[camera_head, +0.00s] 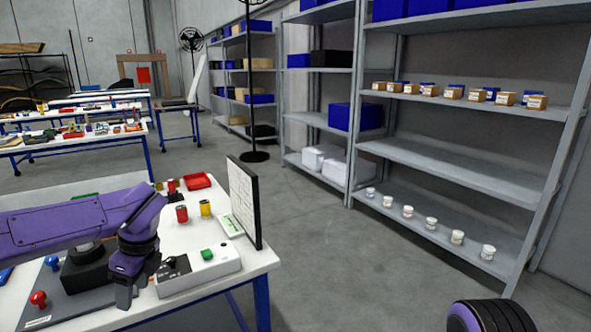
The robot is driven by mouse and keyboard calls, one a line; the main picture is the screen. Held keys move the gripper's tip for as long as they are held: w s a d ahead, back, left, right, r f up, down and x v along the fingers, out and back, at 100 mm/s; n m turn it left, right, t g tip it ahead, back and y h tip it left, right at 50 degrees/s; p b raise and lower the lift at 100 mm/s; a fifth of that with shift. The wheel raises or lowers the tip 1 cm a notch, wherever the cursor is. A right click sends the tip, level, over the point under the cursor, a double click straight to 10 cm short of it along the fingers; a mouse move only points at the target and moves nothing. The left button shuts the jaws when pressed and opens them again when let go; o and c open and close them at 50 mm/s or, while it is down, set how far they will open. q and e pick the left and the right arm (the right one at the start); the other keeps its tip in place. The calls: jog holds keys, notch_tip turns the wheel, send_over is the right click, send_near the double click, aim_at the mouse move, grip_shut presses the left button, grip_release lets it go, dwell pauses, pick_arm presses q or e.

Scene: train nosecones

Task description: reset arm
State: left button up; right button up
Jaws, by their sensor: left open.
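My left arm, purple, comes in from the left over the white table (205,262). Its gripper (128,292) points down at the table's front part, open, with nothing seen between its fingers. It is just left of a white control box (205,268) with a green button. A black device (88,270) on a grey plate is partly behind the gripper. A black and purple part of my right arm shows at the bottom right edge; its gripper is out of view.
A framed panel (244,200) stands upright at the table's right edge. A red can (181,214), a yellow can (205,208) and a red tray (197,181) are behind the arm. Grey shelves (440,165) line the right wall. The floor between is clear.

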pick_arm(q)
jog(key=s+f+m+t+y, duration=0.3)
jog(key=s+f+m, duration=0.2)
jog(key=f+m, duration=0.8)
jog(key=s+f+m+t+y, duration=0.3)
jog(key=s+f+m, duration=0.1)
jog(key=f+m, duration=0.9)
jog(key=s+d+f+m+g+h, duration=0.1)
jog(key=s+f+m+h, duration=0.2)
jog(key=s+m, duration=0.7)
jog(key=s+d+f+m+g+h, duration=0.1)
jog(key=s+d+f+m+h, duration=0.1)
jog(key=s+f+m, duration=0.5)
jog(key=s+m+h, duration=0.1)
jog(key=s+m, duration=0.2)
jog(key=s, duration=0.2)
jog(key=shift+s+f+m, duration=0.15)
jog(key=shift+s+m, duration=0.2)
jog(key=shift+m, duration=0.05)
